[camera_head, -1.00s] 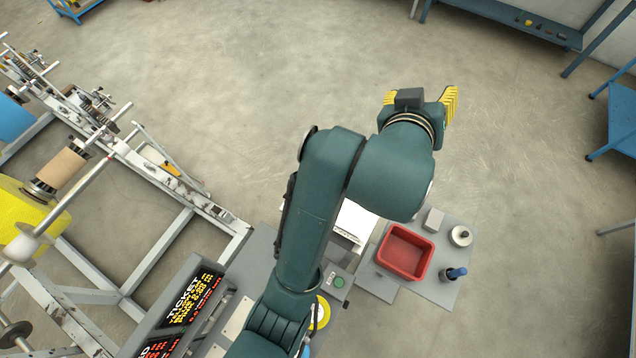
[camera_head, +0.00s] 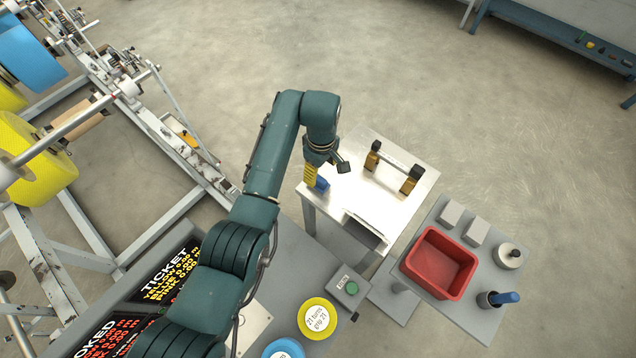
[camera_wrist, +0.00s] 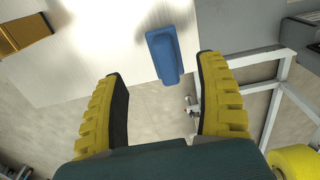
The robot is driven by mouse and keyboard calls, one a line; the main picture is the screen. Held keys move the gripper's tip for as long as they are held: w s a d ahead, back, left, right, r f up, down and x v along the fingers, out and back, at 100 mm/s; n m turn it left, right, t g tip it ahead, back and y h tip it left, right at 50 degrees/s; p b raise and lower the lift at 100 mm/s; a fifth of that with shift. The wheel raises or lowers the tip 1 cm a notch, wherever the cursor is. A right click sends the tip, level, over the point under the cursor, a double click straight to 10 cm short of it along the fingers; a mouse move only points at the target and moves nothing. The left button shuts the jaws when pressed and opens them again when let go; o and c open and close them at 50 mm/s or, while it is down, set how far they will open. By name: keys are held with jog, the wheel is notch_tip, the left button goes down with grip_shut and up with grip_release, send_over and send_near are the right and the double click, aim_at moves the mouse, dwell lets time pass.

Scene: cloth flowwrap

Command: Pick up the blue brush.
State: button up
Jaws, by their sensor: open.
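A blue brush (camera_head: 322,184), a small blue block in shape, is at the left edge of the white table (camera_head: 352,212). It also shows in the wrist view (camera_wrist: 164,50), just beyond the fingertips and roughly between their lines. My gripper (camera_head: 314,180) is over the left edge of that table with one yellow finger showing close beside the brush; the other finger is hidden. In the wrist view both yellow fingers (camera_wrist: 162,70) are wide apart with nothing held. Whether a finger touches the brush cannot be told.
A rack with brass-coloured ends (camera_head: 398,160) stands on the white table. To the right are a red bin (camera_head: 438,263), grey blocks (camera_head: 451,213) and a dark cup (camera_head: 487,299) holding a blue-handled thing (camera_head: 507,297). A machine frame with rolls (camera_head: 45,160) stands at left.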

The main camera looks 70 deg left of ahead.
aim_at(318, 177)
notch_tip(318, 177, down, 2)
jog(key=shift+f, duration=0.1)
jog(key=f, duration=0.2)
jog(key=s+f+b, duration=0.1)
jog(key=f, duration=0.1)
jog(key=shift+f, duration=0.1)
jog(key=shift+w+f, duration=0.1)
jog(key=shift+f, duration=0.3)
jog(key=shift+c, duration=0.3)
jog(key=c, duration=1.2)
